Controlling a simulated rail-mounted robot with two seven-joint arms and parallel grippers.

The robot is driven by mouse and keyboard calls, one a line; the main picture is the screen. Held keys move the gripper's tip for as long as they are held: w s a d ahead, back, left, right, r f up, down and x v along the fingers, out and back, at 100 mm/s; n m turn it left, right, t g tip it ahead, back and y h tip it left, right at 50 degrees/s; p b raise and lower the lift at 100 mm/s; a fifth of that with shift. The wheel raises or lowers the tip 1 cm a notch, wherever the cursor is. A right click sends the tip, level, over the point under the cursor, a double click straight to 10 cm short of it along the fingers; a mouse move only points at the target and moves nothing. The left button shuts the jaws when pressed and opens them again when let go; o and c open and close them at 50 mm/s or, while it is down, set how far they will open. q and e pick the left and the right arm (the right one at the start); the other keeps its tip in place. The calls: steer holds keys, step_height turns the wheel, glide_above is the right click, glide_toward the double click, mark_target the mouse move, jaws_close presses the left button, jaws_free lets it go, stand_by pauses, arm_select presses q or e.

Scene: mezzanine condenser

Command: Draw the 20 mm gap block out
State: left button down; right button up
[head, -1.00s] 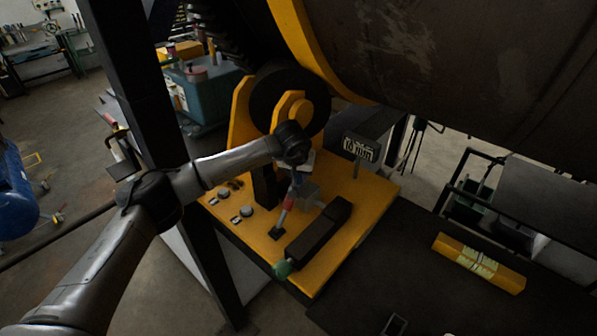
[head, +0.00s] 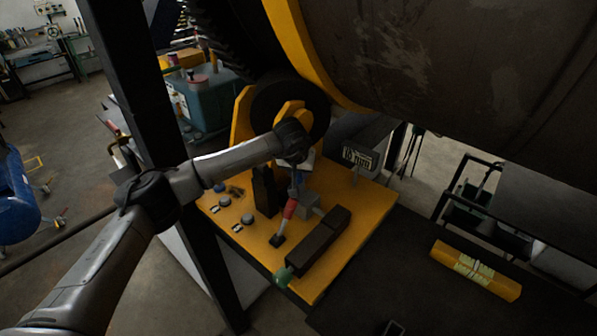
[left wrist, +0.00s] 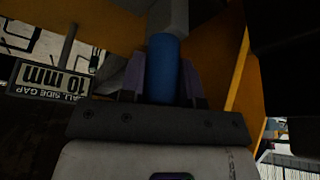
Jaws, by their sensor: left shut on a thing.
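My left gripper (head: 297,178) is over the yellow plate (head: 362,215), below the dark roller. In the left wrist view the two purplish fingers (left wrist: 160,80) are shut on a blue cylindrical grip (left wrist: 165,68). A grey part (left wrist: 170,17) continues beyond that grip. No 20 mm mark is readable, so I cannot tell from a label which block this is. A red-gripped piece (head: 290,208) with a dark foot stands tilted just below the gripper. A grey block (head: 308,203) is beside it. My right gripper is not in view.
Small knobs (head: 237,228) are left. A large drum (head: 450,60) hangs overhead.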

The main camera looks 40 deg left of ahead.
arm_select(q)
steer(key=shift+r+p, duration=1.05)
steer(key=shift+r, duration=0.8)
